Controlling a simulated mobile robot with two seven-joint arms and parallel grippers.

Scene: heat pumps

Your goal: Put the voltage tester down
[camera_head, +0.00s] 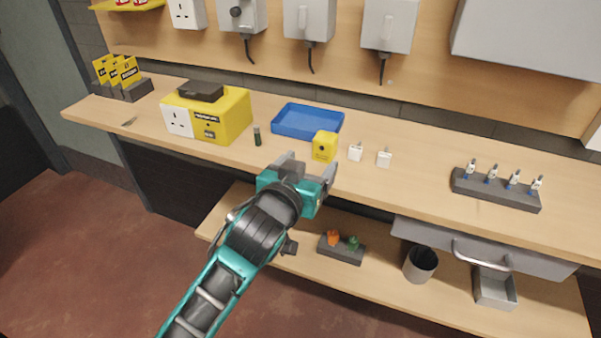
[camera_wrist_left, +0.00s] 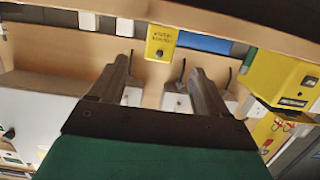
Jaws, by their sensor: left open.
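A small yellow block-shaped device (camera_head: 325,146), which looks like the voltage tester, stands on the workbench (camera_head: 425,150) just in front of the blue tray. In the left wrist view the yellow device (camera_wrist_left: 161,42) appears beyond and between the fingers, with small dark print that I cannot read. My left gripper (camera_head: 308,168) is open and empty at the bench's front edge, close to the device; the fingers do not hold it. In the left wrist view both fingers of the left gripper (camera_wrist_left: 160,75) are spread apart. My right gripper is not in view.
A blue tray (camera_head: 298,134) lies behind the device. Two white plugs (camera_head: 355,152) stand right of it. A large yellow box (camera_head: 238,112) and a small dark cylinder (camera_head: 257,136) are left. A dark rack (camera_head: 495,194) stands right. Bare bench lies between plugs and rack.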

